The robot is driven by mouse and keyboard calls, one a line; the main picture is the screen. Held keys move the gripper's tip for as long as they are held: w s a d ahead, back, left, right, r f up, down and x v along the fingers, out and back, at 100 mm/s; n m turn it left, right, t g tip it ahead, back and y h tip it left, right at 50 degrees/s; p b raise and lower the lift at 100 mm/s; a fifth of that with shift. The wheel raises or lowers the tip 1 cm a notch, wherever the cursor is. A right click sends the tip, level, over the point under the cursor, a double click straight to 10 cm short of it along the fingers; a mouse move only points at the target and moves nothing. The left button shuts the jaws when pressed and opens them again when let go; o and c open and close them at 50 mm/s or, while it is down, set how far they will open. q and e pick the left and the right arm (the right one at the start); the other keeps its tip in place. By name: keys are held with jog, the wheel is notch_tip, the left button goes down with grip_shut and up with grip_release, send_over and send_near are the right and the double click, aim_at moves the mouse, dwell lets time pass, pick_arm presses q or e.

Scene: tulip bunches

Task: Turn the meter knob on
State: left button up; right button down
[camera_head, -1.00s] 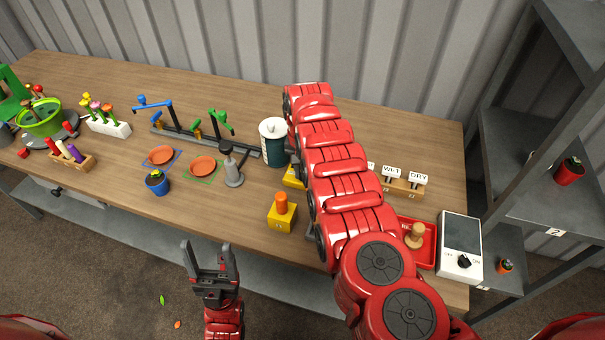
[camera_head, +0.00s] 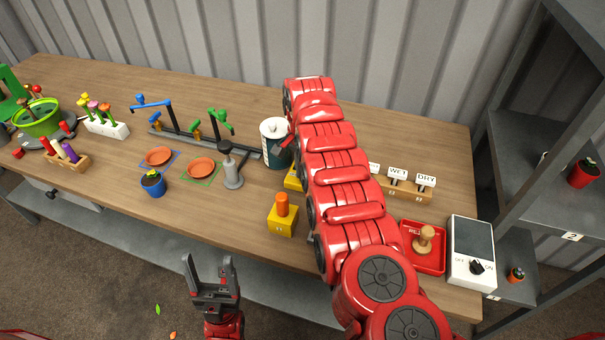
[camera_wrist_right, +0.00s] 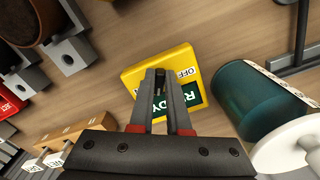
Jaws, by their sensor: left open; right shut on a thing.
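A white meter box (camera_head: 470,250) with a dark panel stands at the table's right front corner. Its black knob (camera_head: 477,267) sits between OFF and ON marks, and no gripper is at it. My right gripper (camera_wrist_right: 160,82) is shut on a small dark part on a yellow block (camera_wrist_right: 130,76) with a white OFF label and a green READY label. The fingers hide most of that part. In the head view this block is mostly hidden behind my right arm. My left gripper (camera_head: 211,277) is open and empty in front of the table edge.
A red tray (camera_head: 409,262) with a wooden stamp (camera_head: 424,240) lies left of the meter. A dark green canister (camera_head: 277,155) stands beside my right arm. WET and DRY signs (camera_head: 398,174) stand behind the tray. A grey shelf (camera_head: 545,220) rises on the right.

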dwell(0.3)
jog(key=c, duration=0.9)
grip_release()
notch_tip(320, 180, up, 17)
jog(key=p, duration=0.6)
jog(key=shift+r, duration=0.2)
